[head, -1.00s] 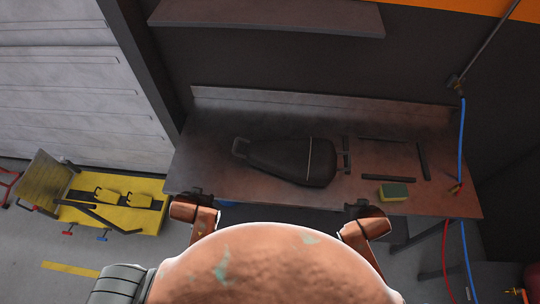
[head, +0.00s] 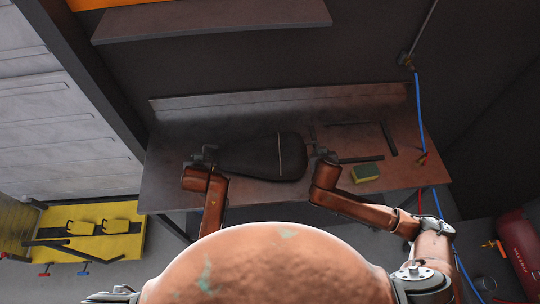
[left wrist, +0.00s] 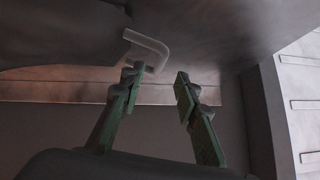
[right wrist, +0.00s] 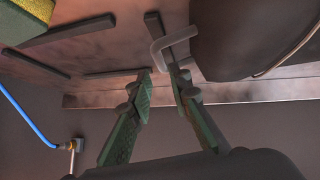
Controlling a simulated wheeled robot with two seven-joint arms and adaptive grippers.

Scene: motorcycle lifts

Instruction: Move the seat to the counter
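The black seat (head: 258,157) lies lengthwise on the brown counter (head: 165,178), with a thin light line across it near its wide right end. A bent grey handle at its narrow end shows in the left wrist view (left wrist: 149,46). Another bent handle shows at the wide end in the right wrist view (right wrist: 172,41). My left gripper (head: 204,155) is at the narrow end, open, with one finger beside or overlapping the handle. My right gripper (head: 320,152) is at the wide end, open, one finger close to that handle. Contact cannot be told.
A yellow-green sponge (head: 366,173) and several dark bars, one of them a flat bar (head: 361,159), lie on the counter's right. A shelf (head: 215,18) hangs above. A blue hose (head: 419,115) hangs at right. A yellow lift (head: 95,232) stands on the floor at left.

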